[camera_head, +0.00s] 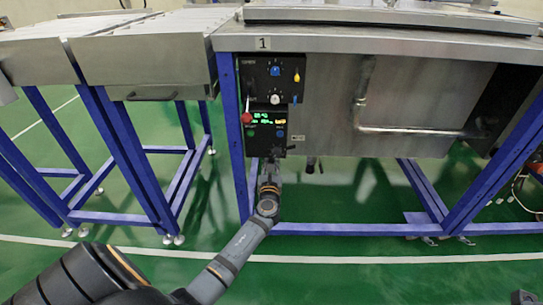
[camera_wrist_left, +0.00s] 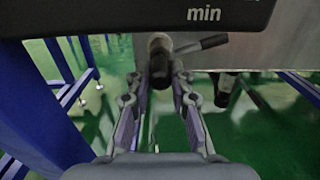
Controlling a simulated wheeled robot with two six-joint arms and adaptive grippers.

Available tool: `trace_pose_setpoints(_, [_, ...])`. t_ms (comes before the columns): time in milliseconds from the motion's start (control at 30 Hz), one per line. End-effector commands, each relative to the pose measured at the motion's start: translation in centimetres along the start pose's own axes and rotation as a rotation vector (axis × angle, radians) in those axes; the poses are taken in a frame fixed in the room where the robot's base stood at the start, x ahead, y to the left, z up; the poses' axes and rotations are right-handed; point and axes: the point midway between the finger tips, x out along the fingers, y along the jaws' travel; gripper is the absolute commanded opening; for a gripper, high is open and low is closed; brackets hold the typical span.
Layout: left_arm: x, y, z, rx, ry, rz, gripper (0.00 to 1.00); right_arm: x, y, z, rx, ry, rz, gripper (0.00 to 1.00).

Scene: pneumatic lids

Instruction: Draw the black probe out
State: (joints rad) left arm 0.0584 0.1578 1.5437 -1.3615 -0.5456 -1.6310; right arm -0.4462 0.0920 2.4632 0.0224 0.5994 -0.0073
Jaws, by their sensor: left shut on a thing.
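My left gripper (camera_head: 270,164) is just under the control panel, at its lower edge. In the left wrist view its two fingers (camera_wrist_left: 158,80) stand on either side of a dark, cylindrical piece, which I take to be the black probe (camera_wrist_left: 160,64). The gripper is shut on it. In the head view the gripper and panel edge hide the probe. My right gripper is not in view.
The control panel (camera_head: 262,128) has knobs, a red button and a lit display. A dark fitting (camera_head: 311,164) hangs under the steel tank (camera_head: 420,95) and shows to the right in the wrist view (camera_wrist_left: 224,92). A blue leg (camera_head: 233,125) stands close left. Green floor lies open in front.

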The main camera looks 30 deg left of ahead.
Motion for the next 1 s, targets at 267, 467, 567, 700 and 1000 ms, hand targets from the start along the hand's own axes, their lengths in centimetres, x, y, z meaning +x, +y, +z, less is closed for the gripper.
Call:
trace_pose_setpoints(267, [-1.0,0.0,0.0,0.0,0.0,0.0,0.0,0.3,0.0,-0.2,0.0,0.0,0.0,0.0])
trace_pose_setpoints(467, [-1.7,0.0,0.0,0.0,0.001,0.001,0.0,0.5,0.0,-0.3,0.0,0.0,0.0,0.0])
trace_pose_setpoints(567, [-2.1,0.0,0.0,0.0,0.0,0.0,0.0,0.5,0.0,-0.3,0.0,0.0,0.0,0.0])
trace_pose_setpoints(700, [-2.6,0.0,0.0,0.001,0.001,0.0,0.0,0.6,0.1,-0.4,0.0,0.0,0.0,0.0])
trace_pose_setpoints(1000, [-3.6,0.0,0.0,0.0,0.001,0.001,0.0,0.8,0.1,-0.5,0.0,0.0,0.0,0.0])
